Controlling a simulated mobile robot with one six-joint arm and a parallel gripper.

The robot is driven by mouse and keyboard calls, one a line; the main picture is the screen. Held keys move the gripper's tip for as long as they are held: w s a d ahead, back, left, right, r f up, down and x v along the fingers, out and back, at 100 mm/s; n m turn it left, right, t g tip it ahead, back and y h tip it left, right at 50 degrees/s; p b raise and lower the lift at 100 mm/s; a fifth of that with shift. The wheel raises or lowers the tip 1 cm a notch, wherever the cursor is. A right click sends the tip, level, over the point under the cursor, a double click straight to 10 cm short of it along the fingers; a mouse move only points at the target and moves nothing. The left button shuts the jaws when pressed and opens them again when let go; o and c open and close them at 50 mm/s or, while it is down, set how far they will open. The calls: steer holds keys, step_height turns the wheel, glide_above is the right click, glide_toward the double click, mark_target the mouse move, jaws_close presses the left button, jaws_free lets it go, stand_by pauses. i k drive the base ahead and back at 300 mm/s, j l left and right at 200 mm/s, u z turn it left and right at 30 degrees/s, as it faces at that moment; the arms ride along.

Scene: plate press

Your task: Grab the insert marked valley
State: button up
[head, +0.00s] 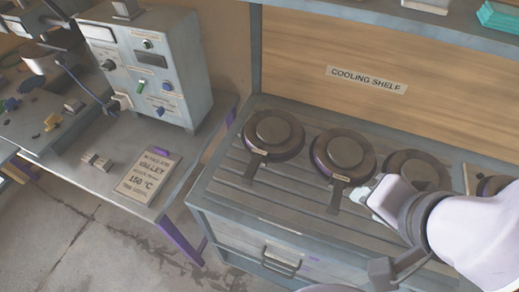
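Several round dark inserts with raised centres sit on the slatted cooling shelf. The left insert (273,133) and the second insert (342,153) each have a flat handle towards the front and a small pale label. A third insert (416,169) is partly hidden behind my arm, and a fourth (492,186) shows only in part at the right edge. The labels are too small to read, so I cannot tell which insert is marked valley. My gripper (370,193) is over the shelf, just right of the second insert's handle. Its fingers are too unclear to tell open from shut.
A card (148,176) reading VALLEY and 150 °C lies on the left bench beside a grey control box (152,70). A sign (366,80) on the back board reads COOLING SHELF. A drawer handle (280,262) sticks out below the shelf. Bare floor lies at lower left.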

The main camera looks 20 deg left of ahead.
mark_target(274, 135)
steer(key=l+z, duration=0.75)
steer(key=i+l+z, duration=0.15)
steer(key=z, duration=0.2)
steer(key=l, duration=0.1)
